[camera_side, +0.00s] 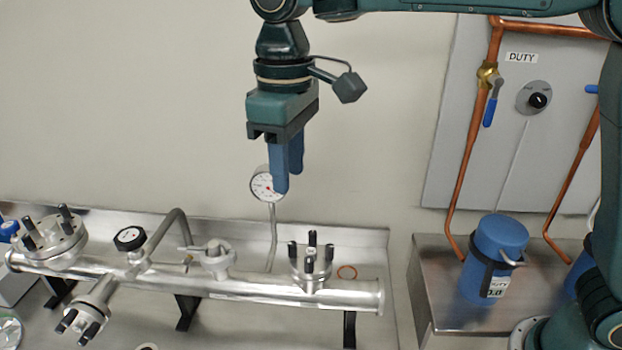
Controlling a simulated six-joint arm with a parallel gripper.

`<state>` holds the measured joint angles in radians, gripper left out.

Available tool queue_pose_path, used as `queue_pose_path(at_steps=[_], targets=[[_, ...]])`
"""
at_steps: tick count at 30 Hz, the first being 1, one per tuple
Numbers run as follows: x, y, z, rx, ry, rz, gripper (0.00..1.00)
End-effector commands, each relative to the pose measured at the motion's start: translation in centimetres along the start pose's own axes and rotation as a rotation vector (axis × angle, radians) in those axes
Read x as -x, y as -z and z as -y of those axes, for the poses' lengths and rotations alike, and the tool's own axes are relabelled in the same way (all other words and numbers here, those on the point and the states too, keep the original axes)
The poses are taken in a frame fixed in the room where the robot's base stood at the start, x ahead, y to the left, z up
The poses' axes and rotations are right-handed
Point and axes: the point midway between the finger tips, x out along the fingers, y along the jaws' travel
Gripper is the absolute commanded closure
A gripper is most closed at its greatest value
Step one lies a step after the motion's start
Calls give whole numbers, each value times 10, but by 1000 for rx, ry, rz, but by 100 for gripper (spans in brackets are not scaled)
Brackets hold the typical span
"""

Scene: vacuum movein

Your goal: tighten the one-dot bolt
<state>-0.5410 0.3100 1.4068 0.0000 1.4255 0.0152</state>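My gripper (288,182) points down, with two blue fingers, high above the pipe. One finger partly overlaps the other, so the gap between them cannot be judged. No bolt is seen between them. Black bolts stand upright on the right flange (316,279), below and slightly right of my gripper. One bolt (312,240) there has a small pale mark on it, too small to read. More black bolts stand on the far-left flange (52,246) and on the lower-left angled flange (93,300). I cannot tell which bolt carries one dot.
A round gauge (266,187) on a thin stem stands behind my fingers. A clamp fitting (215,257) and a black-knobbed valve (130,238) sit along the steel pipe (255,289). A blue canister (497,255) stands at right.

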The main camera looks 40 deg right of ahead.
Motion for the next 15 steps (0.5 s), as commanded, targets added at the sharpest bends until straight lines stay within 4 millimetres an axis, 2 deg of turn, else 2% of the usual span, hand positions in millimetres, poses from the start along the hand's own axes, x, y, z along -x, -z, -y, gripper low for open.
queue_pose_path(at_steps=[5, 15], targets=[[-17, 0, 0, 0, 0, 2, 65], [-67, -1, 0, 0, 0, 3, 65]])
